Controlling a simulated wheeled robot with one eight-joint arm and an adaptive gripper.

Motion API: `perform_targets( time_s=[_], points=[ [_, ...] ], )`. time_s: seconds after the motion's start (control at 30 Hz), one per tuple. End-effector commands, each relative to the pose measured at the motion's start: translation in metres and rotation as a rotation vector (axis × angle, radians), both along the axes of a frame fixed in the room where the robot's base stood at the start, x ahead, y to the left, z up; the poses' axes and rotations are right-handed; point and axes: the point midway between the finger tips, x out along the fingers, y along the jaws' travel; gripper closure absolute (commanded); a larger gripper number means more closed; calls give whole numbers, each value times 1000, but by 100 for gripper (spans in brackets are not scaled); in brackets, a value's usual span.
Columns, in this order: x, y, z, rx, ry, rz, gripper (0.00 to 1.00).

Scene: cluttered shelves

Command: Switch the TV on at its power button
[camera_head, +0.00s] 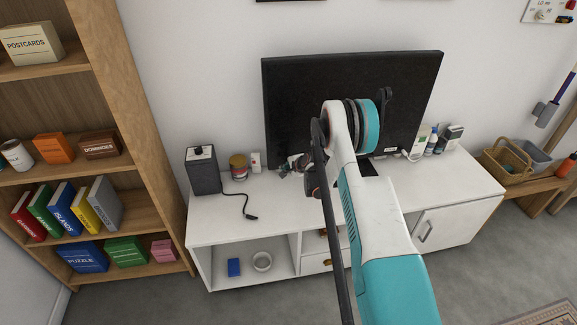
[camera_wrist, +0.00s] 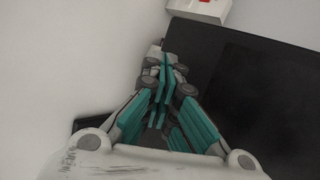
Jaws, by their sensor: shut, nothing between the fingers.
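The TV (camera_head: 290,95) is a wide black screen standing on the white cabinet, its picture area dark. My arm hides its middle and part of its lower edge. A small pale label (camera_head: 390,150) shows at its lower right edge. I cannot make out the power button. My gripper (camera_head: 287,168) is low in front of the TV's lower left part, partly hidden by my arm. In the wrist view my gripper (camera_wrist: 162,55) has its teal fingers together and empty, beside a large black surface (camera_wrist: 265,90). I cannot tell whether they touch it.
On the white cabinet (camera_head: 225,225), a black speaker (camera_head: 202,172) with a cable and a jar (camera_head: 238,167) stand left of the TV. Small bottles and boxes (camera_head: 450,138) stand to its right. A wooden bookshelf (camera_head: 150,130) rises at left. A basket (camera_head: 505,160) sits on a bench at right.

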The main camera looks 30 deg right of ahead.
Motion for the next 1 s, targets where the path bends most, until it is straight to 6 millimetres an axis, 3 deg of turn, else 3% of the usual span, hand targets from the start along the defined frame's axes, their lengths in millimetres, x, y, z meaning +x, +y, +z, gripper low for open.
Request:
perform_targets(
  time_s=[0.5, 1.0],
  points=[
    [3, -1, 0, 0, 0, 0, 100],
    [-12, 3, 0, 0, 0, 0, 100]
  ],
)
